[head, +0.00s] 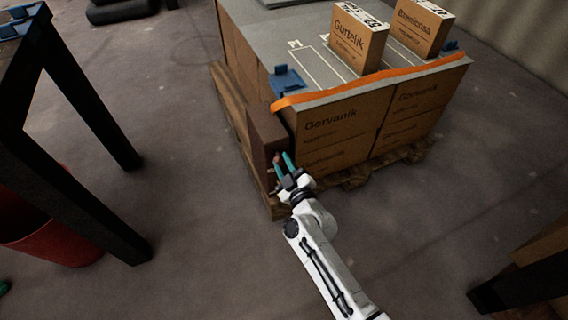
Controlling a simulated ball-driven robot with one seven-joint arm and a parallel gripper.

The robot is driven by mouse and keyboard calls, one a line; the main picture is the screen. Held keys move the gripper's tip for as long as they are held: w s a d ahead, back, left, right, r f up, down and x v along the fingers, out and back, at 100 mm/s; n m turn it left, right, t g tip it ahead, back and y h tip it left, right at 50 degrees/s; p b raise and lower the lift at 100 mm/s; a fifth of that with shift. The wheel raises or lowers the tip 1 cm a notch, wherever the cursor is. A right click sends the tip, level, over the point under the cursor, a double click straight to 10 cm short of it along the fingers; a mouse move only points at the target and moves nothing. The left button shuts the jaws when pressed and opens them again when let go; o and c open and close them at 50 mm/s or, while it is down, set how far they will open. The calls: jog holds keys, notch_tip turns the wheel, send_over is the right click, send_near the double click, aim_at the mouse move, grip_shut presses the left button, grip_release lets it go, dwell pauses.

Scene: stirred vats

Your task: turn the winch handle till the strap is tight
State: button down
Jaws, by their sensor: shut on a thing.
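An orange strap (372,80) runs along the top front edge of a stack of cartons (345,124) on a wooden pallet. At its left end it bends down over the corner, near a brown upright block (266,139). My gripper (283,162) has teal fingers and is at the front face of this block, shut on a small reddish part, which I take to be the winch handle (277,158). The fingers and the small size hide most of the handle. I cannot tell the strap's tension.
Two small cartons (357,42) stand on the grey top sheet, with a blue corner piece (287,79) at its left. A black-legged table (88,100) and a red bin (52,232) are at left. A dark wooden piece (525,283) is at lower right. The floor between is clear.

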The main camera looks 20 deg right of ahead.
jog(key=shift+m, duration=0.4)
jog(key=m, duration=0.2)
jog(key=shift+m, duration=0.4)
jog(key=m, duration=0.3)
jog(key=shift+d+m+p, duration=0.1)
jog(key=shift+m+p, duration=0.2)
jog(key=shift+m, duration=0.1)
jog(key=m, duration=0.3)
jog(key=shift+m, duration=0.3)
jog(key=c, duration=1.9)
grip_release()
jog(key=m, duration=0.4)
jog(key=shift+f+m, duration=0.1)
jog(key=shift+m, duration=0.2)
jog(key=o, duration=0.4)
jog(key=m, duration=0.5)
jog(key=shift+b, duration=0.4)
jog(key=o, duration=0.5)
jog(key=shift+m, duration=1.8)
jog(key=shift+o, duration=0.3)
